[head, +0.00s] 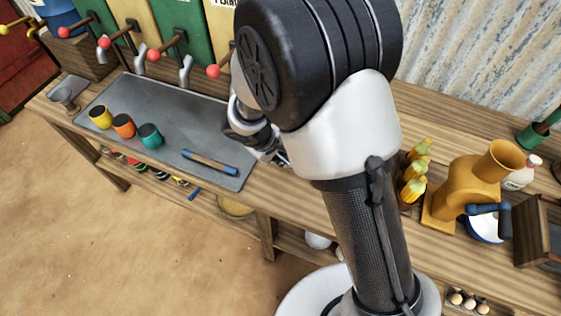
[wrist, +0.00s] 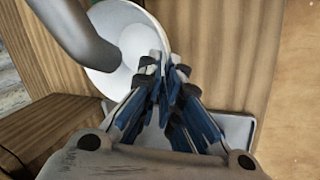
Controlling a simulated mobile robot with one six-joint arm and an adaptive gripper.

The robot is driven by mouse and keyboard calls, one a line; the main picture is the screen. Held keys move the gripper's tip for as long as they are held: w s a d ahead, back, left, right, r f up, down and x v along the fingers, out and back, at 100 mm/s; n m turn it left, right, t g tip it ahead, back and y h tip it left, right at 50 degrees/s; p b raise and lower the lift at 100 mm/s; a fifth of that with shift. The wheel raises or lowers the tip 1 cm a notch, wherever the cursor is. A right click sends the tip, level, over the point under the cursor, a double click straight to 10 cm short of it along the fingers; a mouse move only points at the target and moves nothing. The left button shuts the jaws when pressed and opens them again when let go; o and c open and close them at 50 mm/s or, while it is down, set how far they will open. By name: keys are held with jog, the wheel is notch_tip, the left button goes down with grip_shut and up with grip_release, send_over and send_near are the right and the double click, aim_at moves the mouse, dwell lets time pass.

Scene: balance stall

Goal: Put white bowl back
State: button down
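The white bowl (wrist: 112,62) shows in the upper left of the wrist view, its open side facing the camera, below a grey curved spout (wrist: 72,32). My gripper (wrist: 165,72) is at the bowl's right rim. Its blue-padded fingers are close together, and the rim appears pinched between their tips. In the head view my arm hides most of the gripper, and I cannot make out this bowl there.
A pale flat tray (wrist: 238,130) lies below my gripper. In the head view, a grey mat (head: 185,120) holds yellow, orange and teal cups (head: 124,126) and a blue-ended bar (head: 210,162). Corn (head: 414,175) and an ochre grinder (head: 470,185) stand at right.

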notch_tip(320, 180, down, 3)
jog(key=shift+b, duration=0.55)
jog(key=shift+r, duration=0.1)
jog(key=c, duration=2.3)
grip_release()
jog(key=shift+f, duration=0.2)
jog(key=o, duration=0.5)
